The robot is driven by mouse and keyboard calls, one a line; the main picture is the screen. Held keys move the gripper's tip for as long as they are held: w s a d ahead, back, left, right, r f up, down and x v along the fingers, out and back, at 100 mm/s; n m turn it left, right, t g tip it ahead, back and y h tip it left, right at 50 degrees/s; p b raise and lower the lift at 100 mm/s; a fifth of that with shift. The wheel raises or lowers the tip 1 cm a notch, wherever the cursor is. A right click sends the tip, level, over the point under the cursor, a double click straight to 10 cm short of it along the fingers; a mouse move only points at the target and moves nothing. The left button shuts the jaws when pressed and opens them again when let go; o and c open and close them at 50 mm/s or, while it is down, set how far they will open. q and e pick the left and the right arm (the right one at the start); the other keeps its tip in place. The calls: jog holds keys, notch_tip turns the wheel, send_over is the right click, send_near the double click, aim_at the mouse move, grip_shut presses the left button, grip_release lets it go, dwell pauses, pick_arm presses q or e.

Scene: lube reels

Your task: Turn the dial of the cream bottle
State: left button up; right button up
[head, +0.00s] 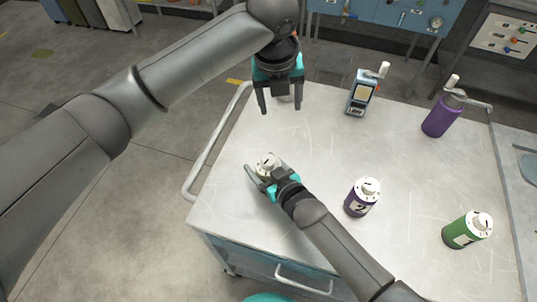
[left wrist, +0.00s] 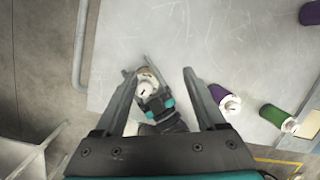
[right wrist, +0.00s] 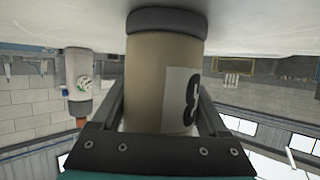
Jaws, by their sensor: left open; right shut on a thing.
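The cream bottle (head: 267,163) stands upright near the left edge of the metal cart top, its white dial facing up. In the right wrist view the cream bottle (right wrist: 150,80) appears upside down, with a dark base and a label reading 3. My right gripper (head: 262,172) is shut on its body from the side. My left gripper (head: 280,109) is open and empty, pointing down above the cart beyond the bottle. In the left wrist view the dial (left wrist: 143,90) shows between and beyond the open fingers, not touching them.
A rail (head: 207,150) runs along the left edge.

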pick_arm(q)
jog(key=g, duration=0.2)
send_over(268, 159)
jog(key=y, duration=0.1)
jog(key=shift+g, duration=0.3)
notch_tip(268, 159, down, 12)
jog(key=shift+s+f, duration=0.1)
jog(key=shift+c, duration=0.4)
grip_shut()
